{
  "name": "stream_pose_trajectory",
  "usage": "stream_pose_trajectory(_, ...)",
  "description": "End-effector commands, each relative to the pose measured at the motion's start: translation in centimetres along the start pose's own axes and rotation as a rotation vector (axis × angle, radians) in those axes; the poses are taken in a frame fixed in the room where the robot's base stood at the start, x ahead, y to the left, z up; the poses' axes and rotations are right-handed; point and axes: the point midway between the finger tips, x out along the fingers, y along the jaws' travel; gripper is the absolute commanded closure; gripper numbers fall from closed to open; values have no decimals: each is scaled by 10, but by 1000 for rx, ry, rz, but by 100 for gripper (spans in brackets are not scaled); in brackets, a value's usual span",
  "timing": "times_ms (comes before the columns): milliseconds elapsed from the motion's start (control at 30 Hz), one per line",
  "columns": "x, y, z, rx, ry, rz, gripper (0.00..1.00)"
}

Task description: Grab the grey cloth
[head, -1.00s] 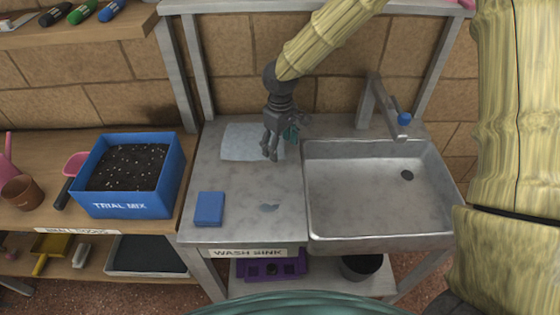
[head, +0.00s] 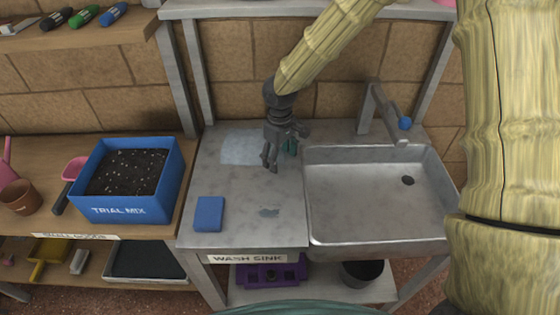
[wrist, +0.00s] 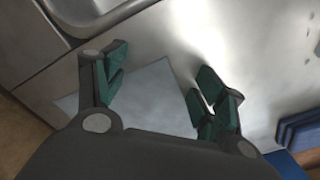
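The grey cloth (head: 238,148) is a flat, pale blue-grey square on the metal counter left of the sink, near the back. My gripper (head: 279,160) is above the counter at the cloth's right side and covers part of it in the head view. In the wrist view, my gripper (wrist: 160,82) has its green-padded fingers spread apart with nothing between them. The cloth (wrist: 150,100) shows below and between the fingers there, partly hidden by the gripper body.
The sink basin (head: 375,200) and its tap (head: 380,115) are just right of the gripper. A blue soil box (head: 127,208) stands on the left bench.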

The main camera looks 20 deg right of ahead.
Motion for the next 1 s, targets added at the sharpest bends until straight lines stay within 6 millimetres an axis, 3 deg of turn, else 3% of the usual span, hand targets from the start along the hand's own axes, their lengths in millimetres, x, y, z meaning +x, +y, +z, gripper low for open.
stream_pose_trajectory(400, 2, 0, 2, 1, -4, -1, 71)
stream_pose_trajectory(900, 5, 1, 3, 1, -8, 0, 100)
stream_pose_trajectory(1000, 5, 1, 4, 2, -8, -1, 100)
